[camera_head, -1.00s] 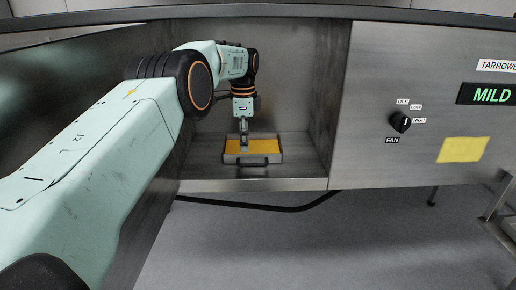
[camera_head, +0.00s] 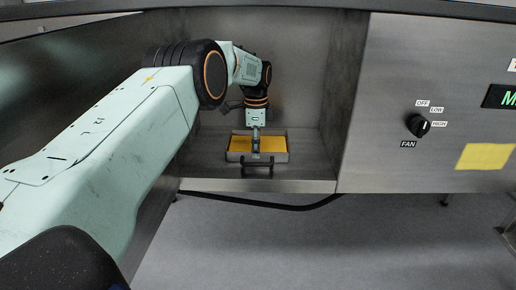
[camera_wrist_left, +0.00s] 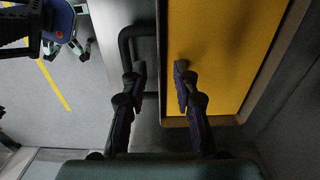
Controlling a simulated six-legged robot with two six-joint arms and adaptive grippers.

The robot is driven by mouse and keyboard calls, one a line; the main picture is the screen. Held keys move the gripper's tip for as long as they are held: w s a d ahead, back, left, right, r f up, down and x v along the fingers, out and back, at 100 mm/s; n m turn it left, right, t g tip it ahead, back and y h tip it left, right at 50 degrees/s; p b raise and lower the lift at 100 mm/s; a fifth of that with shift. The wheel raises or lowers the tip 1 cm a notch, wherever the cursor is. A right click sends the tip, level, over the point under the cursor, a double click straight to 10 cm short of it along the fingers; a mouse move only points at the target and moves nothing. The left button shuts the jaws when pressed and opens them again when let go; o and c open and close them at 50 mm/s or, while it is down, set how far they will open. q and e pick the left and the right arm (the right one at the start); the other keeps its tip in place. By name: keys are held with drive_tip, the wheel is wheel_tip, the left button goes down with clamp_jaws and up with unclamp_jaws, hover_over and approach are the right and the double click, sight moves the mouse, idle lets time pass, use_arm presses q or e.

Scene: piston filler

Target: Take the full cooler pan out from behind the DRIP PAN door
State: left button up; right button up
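The cooler pan (camera_head: 284,157) is a shallow grey metal tray with yellow contents. It sits on the floor of an open steel compartment (camera_head: 315,172), with its dark bar handle (camera_head: 258,165) facing the front. My left gripper (camera_head: 256,151) points down at the pan's front side. In the left wrist view the gripper (camera_wrist_left: 160,72) has its two fingers apart. One finger is beside the handle (camera_wrist_left: 124,48), the other over the yellow contents (camera_wrist_left: 215,50), with the pan's front rim between them. Contact with the rim cannot be told. My right gripper and the DRIP PAN door are not visible.
Compartment walls stand close on both sides of my left arm. To the right is a steel panel with a FAN knob (camera_head: 419,126), a yellow note (camera_head: 484,157) and a green display (camera_head: 505,97). A black hose (camera_head: 290,207) runs below the sill. The grey floor in front is clear.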

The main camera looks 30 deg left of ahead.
use_arm(q)
drive_tip(key=shift+f, duration=0.95)
drive_tip(key=shift+d+f, duration=0.1)
drive_tip(key=shift+d, duration=0.25)
drive_tip(key=shift+a+f, duration=0.1)
drive_tip(key=shift+a, duration=0.2)
drive_tip(key=c, duration=0.6)
drive_tip(key=shift+d, duration=0.15)
clamp_jaws()
drive_tip(key=shift+w, duration=0.1)
drive_tip(key=shift+w, duration=0.1)
